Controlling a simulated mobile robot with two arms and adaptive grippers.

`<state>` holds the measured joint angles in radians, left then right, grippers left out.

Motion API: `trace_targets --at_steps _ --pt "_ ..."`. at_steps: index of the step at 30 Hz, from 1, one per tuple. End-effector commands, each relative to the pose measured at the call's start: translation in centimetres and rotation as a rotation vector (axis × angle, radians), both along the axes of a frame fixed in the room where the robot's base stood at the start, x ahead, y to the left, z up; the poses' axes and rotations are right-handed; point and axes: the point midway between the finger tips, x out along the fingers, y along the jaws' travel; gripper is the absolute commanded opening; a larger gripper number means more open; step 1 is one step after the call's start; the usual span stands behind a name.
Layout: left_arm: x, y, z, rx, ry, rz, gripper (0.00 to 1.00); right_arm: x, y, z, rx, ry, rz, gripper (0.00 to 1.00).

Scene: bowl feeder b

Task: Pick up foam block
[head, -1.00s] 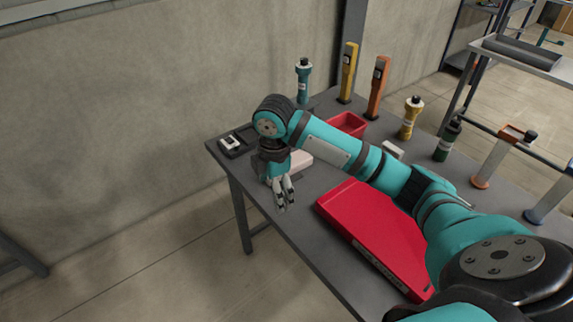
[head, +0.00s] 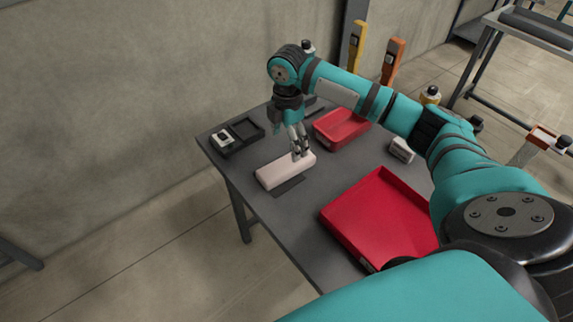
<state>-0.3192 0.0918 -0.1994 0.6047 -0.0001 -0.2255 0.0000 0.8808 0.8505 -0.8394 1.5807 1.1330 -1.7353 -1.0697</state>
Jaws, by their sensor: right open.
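The foam block (head: 275,174) is a long pale pink block near the left front edge of the grey table, with a dark shadow or patch beside it. My right gripper (head: 300,154) is open, fingers pointing down, at the block's right end. In the picture its fingertips overlap that end; I cannot tell whether they touch it or hang above it. My left gripper is not in view.
A large red tray (head: 335,218) lies at the front right of the table. A smaller red bin (head: 326,138) stands behind the gripper. A black holder with a white piece (head: 224,138) sits at the left corner. A small white box (head: 402,149) is to the right.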

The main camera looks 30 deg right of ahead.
Motion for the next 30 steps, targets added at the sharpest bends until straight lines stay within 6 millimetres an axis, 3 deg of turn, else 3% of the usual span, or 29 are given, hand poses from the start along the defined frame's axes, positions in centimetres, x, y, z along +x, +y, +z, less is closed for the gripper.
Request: trace_targets --at_steps 4,13,21,30 --pt "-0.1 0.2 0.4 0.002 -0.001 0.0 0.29 0.0 0.0 -2.8 0.0 0.003 0.0 0.85" --pt "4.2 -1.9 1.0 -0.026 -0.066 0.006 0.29 0.0 0.1 -5.2 0.001 0.002 -0.001 0.85" --pt "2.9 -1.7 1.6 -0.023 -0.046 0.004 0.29 -0.1 0.4 -9.0 0.0 0.002 0.0 0.85" --pt "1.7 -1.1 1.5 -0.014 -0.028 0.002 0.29 -0.1 0.3 -9.7 -0.001 -0.001 0.0 0.85"
